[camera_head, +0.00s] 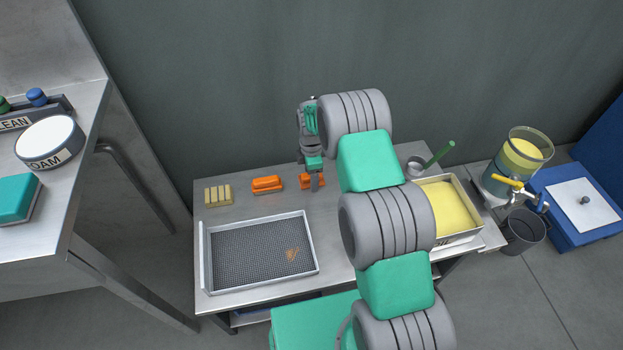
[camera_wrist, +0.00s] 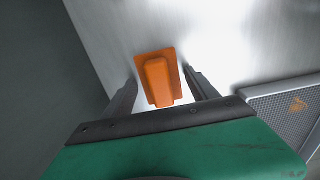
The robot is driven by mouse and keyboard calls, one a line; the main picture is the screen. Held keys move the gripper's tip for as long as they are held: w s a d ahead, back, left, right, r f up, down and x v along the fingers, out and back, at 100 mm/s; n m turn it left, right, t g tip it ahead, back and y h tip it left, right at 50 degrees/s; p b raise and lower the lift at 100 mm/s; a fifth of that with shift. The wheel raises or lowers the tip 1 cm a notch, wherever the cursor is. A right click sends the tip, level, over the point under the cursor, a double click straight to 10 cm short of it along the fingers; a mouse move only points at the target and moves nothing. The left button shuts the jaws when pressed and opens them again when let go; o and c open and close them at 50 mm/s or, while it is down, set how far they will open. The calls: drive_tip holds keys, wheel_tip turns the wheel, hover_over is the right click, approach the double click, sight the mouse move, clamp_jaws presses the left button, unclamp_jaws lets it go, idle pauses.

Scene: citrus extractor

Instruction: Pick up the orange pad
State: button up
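An orange pad with a raised grip (camera_wrist: 157,80) lies between my fingers in the wrist view. In the head view, orange (camera_head: 305,182) shows on both sides of a grey finger that partly hides it. My gripper (camera_wrist: 159,75) is open and points down at this pad, with a finger on each side and narrow gaps between. It also shows in the head view (camera_head: 314,184), low over the table's back part. I cannot tell how far the fingertips are above the metal. A second orange block (camera_head: 267,184) lies a little to the left, apart from my gripper.
A mesh tray (camera_head: 203,262) with an orange smear lies in front; its corner shows in the wrist view (camera_wrist: 285,90). A ridged yellow block (camera_head: 218,195) lies at left. A yellow-filled bin (camera_head: 459,240) and a cup with a green handle (camera_head: 440,154) stand right, beyond my arm.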

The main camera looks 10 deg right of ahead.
drive_tip(key=c, duration=1.3)
drive_tip(key=shift+r, duration=0.15)
drive_tip(key=shift+r, duration=0.35)
wheel_tip(320, 180, up, 3)
drive_tip(key=shift+f+p, duration=0.15)
drive_tip(key=shift+p, duration=0.35)
drive_tip(key=s+r+p, duration=0.1)
drive_tip(key=s+r, duration=0.2)
drive_tip(key=s, duration=0.1)
drive_tip(key=s+r, duration=0.3)
drive_tip(key=s, duration=0.2)
drive_tip(key=s+r+p, duration=0.1)
drive_tip(key=s+r, duration=0.2)
drive_tip(key=s, duration=0.2)
drive_tip(key=shift+r+p, duration=0.15)
drive_tip(key=shift+p, duration=0.2)
